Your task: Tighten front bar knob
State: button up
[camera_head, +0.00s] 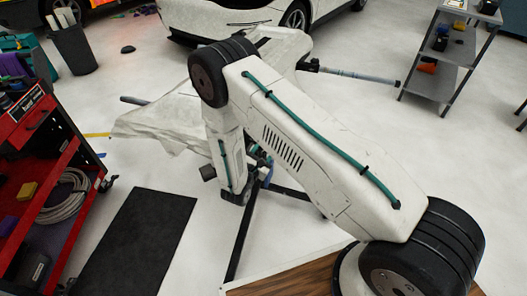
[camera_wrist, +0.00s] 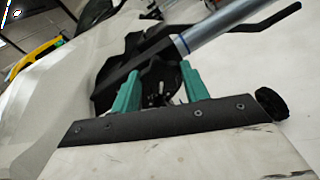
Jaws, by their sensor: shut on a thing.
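In the wrist view, my gripper (camera_wrist: 160,69) has its two green fingers on either side of a dark knob-like part (camera_wrist: 155,88) and is shut on it. The part sits in a black bracket (camera_wrist: 108,88) just below a silver bar (camera_wrist: 222,28) with a blue band. The fingers hide some of the knob's outline, and its turn cannot be told. There, a bar end (camera_head: 350,74) sticks out to the right of the stand, whose dark legs (camera_head: 243,235) show below.
A pale covered panel (camera_head: 165,118) lies over the stand, close to my arm. A red tool cart (camera_head: 62,150) stands left, a grey shelf (camera_head: 440,72) at the right. A white car (camera_head: 225,18) is behind. A black mat (camera_head: 135,245) lies on open floor.

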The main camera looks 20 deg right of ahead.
jog(key=m, duration=0.3)
jog(key=shift+m, duration=0.3)
jog(key=m+y, duration=0.1)
jog(key=m, duration=0.2)
jog(key=shift+s, duration=0.1)
jog(key=m, duration=0.3)
jog(key=shift+d+m+y, duration=0.1)
jog(key=shift+m+y, duration=0.2)
jog(key=m, duration=0.3)
jog(key=shift+s+d+f, duration=0.1)
jog(key=shift+f+m+t+y, duration=0.2)
jog(key=shift+m+t, duration=0.2)
jog(key=shift+m, duration=1.85)
jog(key=shift+f+m+t+y, duration=0.15)
jog(key=shift+m+t, duration=0.25)
jog(key=shift+m, duration=1.8)
jog(key=shift+f+m+t+y, duration=0.1)
jog(key=shift+m+t+y, duration=0.25)
jog(key=shift+m, duration=1.9)
